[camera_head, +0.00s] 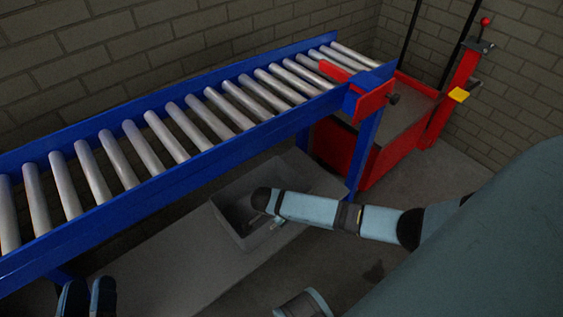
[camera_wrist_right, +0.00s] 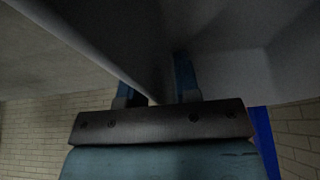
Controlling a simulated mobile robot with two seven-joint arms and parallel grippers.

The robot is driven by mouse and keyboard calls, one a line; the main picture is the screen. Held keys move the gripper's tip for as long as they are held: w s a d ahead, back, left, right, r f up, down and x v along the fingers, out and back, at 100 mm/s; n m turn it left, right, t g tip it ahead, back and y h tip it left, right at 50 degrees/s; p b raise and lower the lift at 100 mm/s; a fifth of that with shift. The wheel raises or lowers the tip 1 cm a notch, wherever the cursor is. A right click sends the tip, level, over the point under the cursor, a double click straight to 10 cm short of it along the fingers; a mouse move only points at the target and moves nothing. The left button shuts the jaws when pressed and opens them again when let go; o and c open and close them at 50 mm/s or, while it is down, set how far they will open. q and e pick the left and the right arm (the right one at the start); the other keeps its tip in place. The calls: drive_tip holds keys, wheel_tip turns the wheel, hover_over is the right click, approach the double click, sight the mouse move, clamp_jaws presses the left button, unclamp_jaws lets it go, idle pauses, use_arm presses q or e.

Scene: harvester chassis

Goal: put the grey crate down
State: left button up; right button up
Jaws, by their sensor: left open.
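The grey crate (camera_head: 232,226) stands low beneath the conveyor in the head view, over a light grey surface. I cannot tell whether its bottom touches that surface. My right gripper (camera_head: 268,220) is at the crate's near side, partly hidden by its own arm. In the right wrist view the fingers of my right gripper (camera_wrist_right: 160,88) are apart, with a gap between them. The crate's pale rim (camera_wrist_right: 95,62) runs down to that gap, and one finger is on each side of it. My left gripper (camera_head: 87,298) is open and empty at the lower left, away from the crate.
A blue roller conveyor (camera_head: 190,178) runs above and behind the crate, with a blue leg (camera_head: 364,150) to the crate's right. A red lift truck (camera_head: 390,140) stands at the conveyor's far end. Light grey surface (camera_head: 165,265) lies free to the crate's left.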

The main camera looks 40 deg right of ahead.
drive_tip(key=shift+a+r, duration=0.1)
drive_tip(key=shift+r, duration=0.25)
drive_tip(key=p+v, duration=0.4)
drive_tip(key=v, duration=0.6)
drive_tip(key=shift+a+r, duration=0.1)
drive_tip(key=shift+r, duration=0.2)
use_arm(q)
drive_tip(key=s+a+f+g+y, duration=0.1)
drive_tip(key=a+f+g+y, duration=0.2)
drive_tip(key=f, duration=0.5)
drive_tip(key=shift+g, duration=0.5)
use_arm(e)
drive_tip(key=shift+a+r, duration=0.15)
drive_tip(key=shift+r, duration=0.25)
use_arm(q)
drive_tip(key=shift+a, duration=0.1)
